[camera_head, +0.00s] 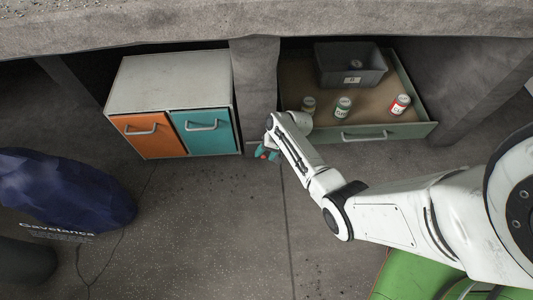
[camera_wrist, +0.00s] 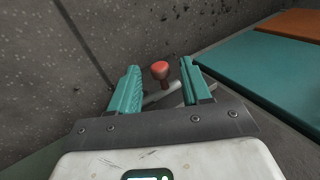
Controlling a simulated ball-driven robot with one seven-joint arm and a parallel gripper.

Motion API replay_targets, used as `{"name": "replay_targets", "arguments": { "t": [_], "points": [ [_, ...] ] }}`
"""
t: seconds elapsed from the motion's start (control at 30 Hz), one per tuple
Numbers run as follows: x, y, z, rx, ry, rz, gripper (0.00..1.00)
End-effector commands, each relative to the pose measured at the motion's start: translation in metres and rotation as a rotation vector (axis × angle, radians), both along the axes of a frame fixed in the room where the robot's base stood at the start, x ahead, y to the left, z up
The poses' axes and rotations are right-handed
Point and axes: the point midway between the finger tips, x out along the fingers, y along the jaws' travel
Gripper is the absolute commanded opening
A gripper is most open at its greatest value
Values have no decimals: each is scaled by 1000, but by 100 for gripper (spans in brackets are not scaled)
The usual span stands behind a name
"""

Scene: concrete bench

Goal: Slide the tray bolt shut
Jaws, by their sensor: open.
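The tray bolt shows in the wrist view as a red knob (camera_wrist: 160,70) with a pale metal bar (camera_wrist: 161,93) behind and below it. In the head view the knob is only a small red spot (camera_head: 264,156) at my gripper. My gripper (camera_head: 267,153) is open, its two teal fingers low in front of the post between the cabinet and the drawer. In the wrist view the fingers stand on either side of the knob, with gaps visible. The bar is partly hidden by my gripper, so I cannot tell the bolt's position.
A wooden-bottomed drawer (camera_head: 298,82) stands open at right, holding a grey bin (camera_head: 348,66) and several jars, including a red one (camera_head: 400,104). A cabinet (camera_head: 165,82) with orange and teal doors is at left. A dark blue sack (camera_head: 60,190) lies on the otherwise mostly clear floor.

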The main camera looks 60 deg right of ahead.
Motion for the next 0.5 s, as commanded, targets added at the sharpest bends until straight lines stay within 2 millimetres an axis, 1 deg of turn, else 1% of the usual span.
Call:
{"name": "replay_targets", "arguments": {
  "t": [0.1,0.13,0.5],
  "points": [
    [0,0,0,0,0,0,48],
    [0,0,0,0,0,0,46],
    [0,0,0,0,0,0,11]
  ]
}}
